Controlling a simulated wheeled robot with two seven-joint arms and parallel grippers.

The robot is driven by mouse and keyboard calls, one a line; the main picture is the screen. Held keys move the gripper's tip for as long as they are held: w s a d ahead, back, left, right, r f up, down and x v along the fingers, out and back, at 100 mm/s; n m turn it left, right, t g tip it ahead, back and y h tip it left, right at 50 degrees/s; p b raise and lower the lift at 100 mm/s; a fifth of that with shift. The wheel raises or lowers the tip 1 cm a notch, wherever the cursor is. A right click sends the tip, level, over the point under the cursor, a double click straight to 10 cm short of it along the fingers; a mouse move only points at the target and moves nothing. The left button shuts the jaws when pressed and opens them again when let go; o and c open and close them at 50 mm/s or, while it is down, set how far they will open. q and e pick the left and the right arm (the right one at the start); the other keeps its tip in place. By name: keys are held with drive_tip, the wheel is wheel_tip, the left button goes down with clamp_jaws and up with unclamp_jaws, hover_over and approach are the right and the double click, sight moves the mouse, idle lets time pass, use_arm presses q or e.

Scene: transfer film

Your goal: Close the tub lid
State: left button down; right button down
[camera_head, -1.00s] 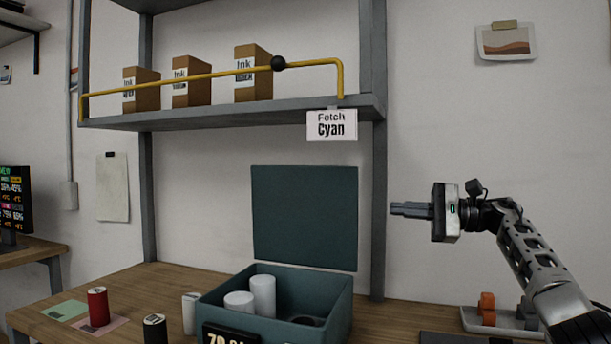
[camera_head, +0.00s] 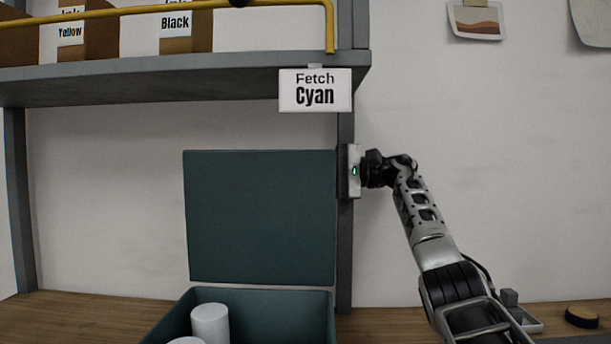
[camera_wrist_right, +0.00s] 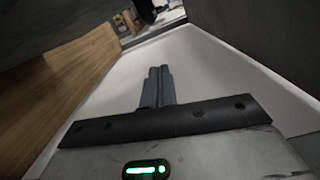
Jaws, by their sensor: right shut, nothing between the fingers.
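The dark teal tub (camera_head: 268,305) sits on the wooden bench at the bottom of the head view, its front cut off. Its lid (camera_head: 260,218) stands open and upright at the back. My right gripper (camera_head: 352,172) is at the lid's upper right edge. Its fingers do not show in the head view and appear hidden behind the lid. In the right wrist view the fingers (camera_wrist_right: 159,85) are together with nothing between them. I cannot tell whether they touch the lid. My left gripper is not in view.
White cylinders (camera_head: 210,324) stand in the tub. A grey shelf (camera_head: 180,78) with ink boxes, a yellow rail and a "Fetch Cyan" sign (camera_head: 315,90) is above the lid. A shelf post (camera_head: 345,250) stands close by the gripper. A tray (camera_head: 530,322) lies at right.

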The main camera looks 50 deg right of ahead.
sight(306, 170)
drive_tip(key=shift+s+a+r+b, duration=0.15)
drive_tip(key=shift+s+a+b, duration=0.35)
drive_tip(key=shift+a, duration=0.3)
drive_tip(key=shift+s+a+r+b, duration=0.15)
drive_tip(key=shift+s+a+b, duration=0.3)
drive_tip(key=shift+a, duration=0.35)
